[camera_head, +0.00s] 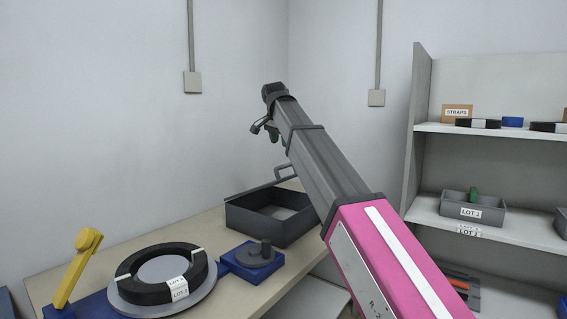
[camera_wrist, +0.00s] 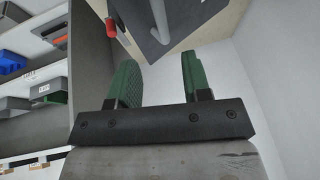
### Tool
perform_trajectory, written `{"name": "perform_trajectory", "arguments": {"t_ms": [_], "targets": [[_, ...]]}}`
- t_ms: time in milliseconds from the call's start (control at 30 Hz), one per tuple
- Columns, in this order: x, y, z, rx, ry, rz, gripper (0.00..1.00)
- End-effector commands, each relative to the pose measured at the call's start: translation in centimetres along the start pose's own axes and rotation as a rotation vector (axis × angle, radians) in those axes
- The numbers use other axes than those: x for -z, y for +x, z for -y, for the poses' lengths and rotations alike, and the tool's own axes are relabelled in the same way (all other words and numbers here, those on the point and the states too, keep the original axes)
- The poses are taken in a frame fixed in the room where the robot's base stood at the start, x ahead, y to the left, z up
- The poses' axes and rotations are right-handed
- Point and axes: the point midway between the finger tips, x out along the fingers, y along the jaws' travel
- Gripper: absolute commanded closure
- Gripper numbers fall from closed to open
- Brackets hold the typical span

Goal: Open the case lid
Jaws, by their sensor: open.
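The dark case (camera_head: 233,218) stands on the table near the wall. Its inside shows, with a grey floor. Its lid (camera_head: 250,190) shows as a thin dark strip along the back edge, raised off the opening; its exact tilt is hard to tell. A grey handle (camera_head: 285,168) sticks up at the lid's right part. My gripper (camera_head: 272,133) is above and behind the case, apart from it, partly hidden by my arm. In the wrist view its green fingers (camera_wrist: 158,78) are apart with nothing between them. A dark panel with a grey bar (camera_wrist: 160,22), apparently the lid and handle, lies beyond the fingertips.
A cable coil (camera_head: 140,286) on a round plate, a blue block with a grey spool (camera_head: 254,262) and a yellow lever (camera_head: 75,268) occupy the table's front. A shelf (camera_head: 428,128) with bins (camera_head: 470,212) stands at right. Walls close in behind the case.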

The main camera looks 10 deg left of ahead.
Motion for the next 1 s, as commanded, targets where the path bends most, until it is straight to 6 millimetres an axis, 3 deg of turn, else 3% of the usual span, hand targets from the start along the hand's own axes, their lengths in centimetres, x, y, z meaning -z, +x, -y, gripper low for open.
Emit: {"name": "perform_trajectory", "arguments": {"t_ms": [167,600,1000], "targets": [[0.0,1.7,0.0,0.000,0.000,0.000,0.56],[0.0,9.0,0.0,-0.001,0.000,0.001,0.56],[0.0,10.6,0.0,0.001,0.000,-0.001,0.56]]}}
